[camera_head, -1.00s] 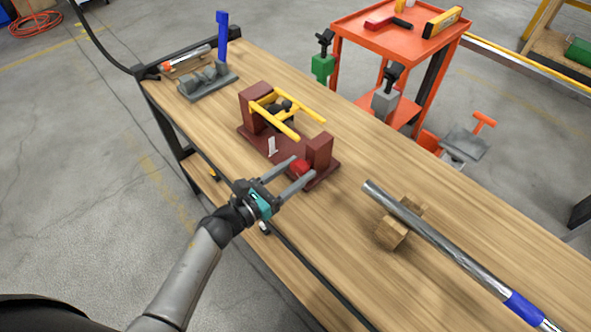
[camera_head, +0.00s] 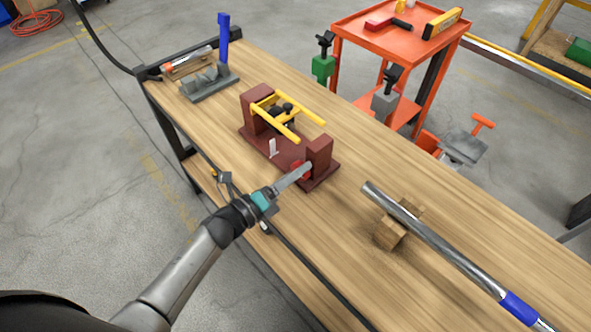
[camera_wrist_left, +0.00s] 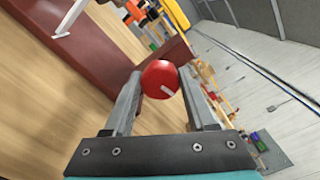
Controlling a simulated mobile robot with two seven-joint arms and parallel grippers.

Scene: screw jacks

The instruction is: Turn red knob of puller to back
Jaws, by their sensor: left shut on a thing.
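The puller (camera_head: 268,150) is a dark red base with two upright blocks and a yellow frame, on the wooden workbench. Its red knob (camera_head: 296,167) sits at the near block, mostly hidden by my fingers in the head view. In the left wrist view the round red knob (camera_wrist_left: 160,78) shows a pale mark and lies between the two fingers. My left gripper (camera_head: 305,168) reaches in from the left and is shut on the knob; it also shows in the left wrist view (camera_wrist_left: 158,92). My right gripper is not in view.
A metal pipe with a blue band (camera_head: 440,245) rests on a wooden block (camera_head: 391,232) to the right. A grey fixture with a blue handle (camera_head: 210,82) stands at the far left. An orange cart (camera_head: 378,40) stands behind the bench (camera_head: 350,160).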

